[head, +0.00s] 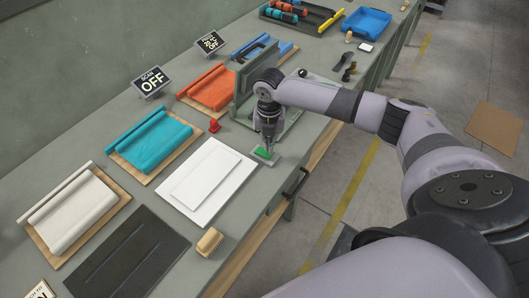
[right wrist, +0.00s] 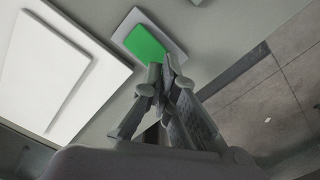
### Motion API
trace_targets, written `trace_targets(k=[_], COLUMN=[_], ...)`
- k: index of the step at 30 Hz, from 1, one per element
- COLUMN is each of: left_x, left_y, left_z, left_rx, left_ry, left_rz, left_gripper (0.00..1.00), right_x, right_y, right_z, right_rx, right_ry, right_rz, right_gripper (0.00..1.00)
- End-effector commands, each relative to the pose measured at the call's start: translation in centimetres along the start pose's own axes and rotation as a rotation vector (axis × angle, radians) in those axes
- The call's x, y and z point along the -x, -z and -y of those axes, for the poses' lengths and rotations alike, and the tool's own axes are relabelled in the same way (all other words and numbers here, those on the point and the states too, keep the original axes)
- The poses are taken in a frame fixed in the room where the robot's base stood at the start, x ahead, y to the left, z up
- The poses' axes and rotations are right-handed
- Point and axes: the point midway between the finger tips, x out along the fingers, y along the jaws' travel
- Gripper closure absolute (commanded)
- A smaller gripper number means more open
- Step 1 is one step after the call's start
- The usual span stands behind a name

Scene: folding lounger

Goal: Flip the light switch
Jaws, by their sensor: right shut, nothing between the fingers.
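The light switch (head: 262,154) is a small green rocker on a light grey plate, lying on the workbench near its front edge, right of a white panel. It also shows in the right wrist view, where the green rocker (right wrist: 145,44) is near the top middle. My right gripper (head: 269,146) points down at the switch, with its fingertips over or beside the green part. In the right wrist view the fingers (right wrist: 162,72) are closed together and empty, with tips close to the rocker's lower edge. I cannot tell whether they touch it. My left gripper is not in view.
The white panel (head: 198,187) lies left of the switch. A small red object (head: 214,126) and a grey upright fixture (head: 243,84) stand behind. Rolled fabrics on boards, such as the teal one (head: 150,140), line the bench. A dark handle (head: 296,183) sits on the front edge.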

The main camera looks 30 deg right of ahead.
Motion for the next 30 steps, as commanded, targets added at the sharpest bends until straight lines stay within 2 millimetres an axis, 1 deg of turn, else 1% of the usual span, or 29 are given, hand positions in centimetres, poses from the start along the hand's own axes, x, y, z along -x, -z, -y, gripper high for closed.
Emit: trace_targets(k=[13, 30], left_x=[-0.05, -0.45], left_y=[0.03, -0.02], left_z=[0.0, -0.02], left_rx=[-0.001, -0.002], left_ry=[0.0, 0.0], left_rz=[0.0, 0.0], left_gripper=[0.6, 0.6], right_x=[-0.09, -0.95], right_y=[-0.01, -0.01], right_z=[0.01, -0.01], right_rx=[0.0, 0.0], right_ry=[0.0, 0.0], right_rz=[0.0, 0.0], right_gripper=[1.0, 1.0])
